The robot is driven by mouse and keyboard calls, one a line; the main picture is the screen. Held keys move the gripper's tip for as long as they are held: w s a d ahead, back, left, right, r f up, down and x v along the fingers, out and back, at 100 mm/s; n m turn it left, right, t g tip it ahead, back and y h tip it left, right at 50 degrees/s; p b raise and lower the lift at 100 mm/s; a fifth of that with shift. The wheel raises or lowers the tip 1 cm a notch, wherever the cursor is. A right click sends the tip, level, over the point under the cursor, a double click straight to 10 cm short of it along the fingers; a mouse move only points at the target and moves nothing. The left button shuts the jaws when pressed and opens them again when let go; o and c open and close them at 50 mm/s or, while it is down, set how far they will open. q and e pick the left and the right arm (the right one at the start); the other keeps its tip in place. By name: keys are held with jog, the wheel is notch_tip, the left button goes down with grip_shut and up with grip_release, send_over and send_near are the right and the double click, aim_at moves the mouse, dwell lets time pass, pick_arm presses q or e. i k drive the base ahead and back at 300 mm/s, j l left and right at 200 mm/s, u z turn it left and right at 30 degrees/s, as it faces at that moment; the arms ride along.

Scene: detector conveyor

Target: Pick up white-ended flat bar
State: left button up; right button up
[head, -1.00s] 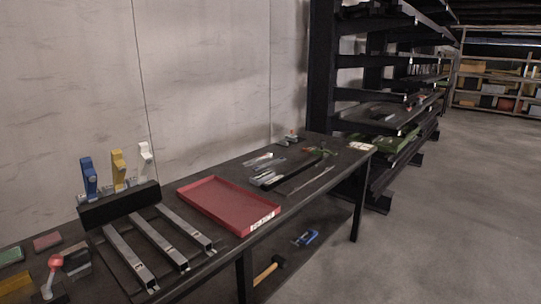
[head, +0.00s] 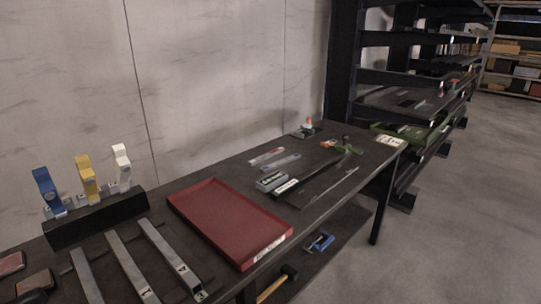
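Three long grey metal bars lie side by side at the left front of the dark workbench: a left bar (head: 86,276), a middle bar (head: 131,265) and a right bar (head: 168,254). The middle and right bars carry small white marked labels at their near ends. Several thin flat pieces lie right of the red tray, among them a pale strip (head: 266,156) and a grey strip (head: 281,162). I cannot tell for sure which piece is the white-ended flat bar. Neither of my grippers is in view.
A black block (head: 97,219) with blue (head: 46,188), yellow (head: 86,178) and white (head: 122,167) upright pieces stands behind the bars. A red tray (head: 230,221) lies mid-bench. A dark rack (head: 345,60) stands beyond the bench's far end. Open floor (head: 445,230) lies right.

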aim_at(275, 151)
jog(key=i+l+z, duration=0.1)
jog(key=l, duration=0.3)
jog(key=i+l+z, duration=0.15)
jog(key=i+l, duration=0.2)
jog(key=i+l+z, duration=0.1)
jog(key=i+l, duration=0.15)
jog(key=l, duration=0.2)
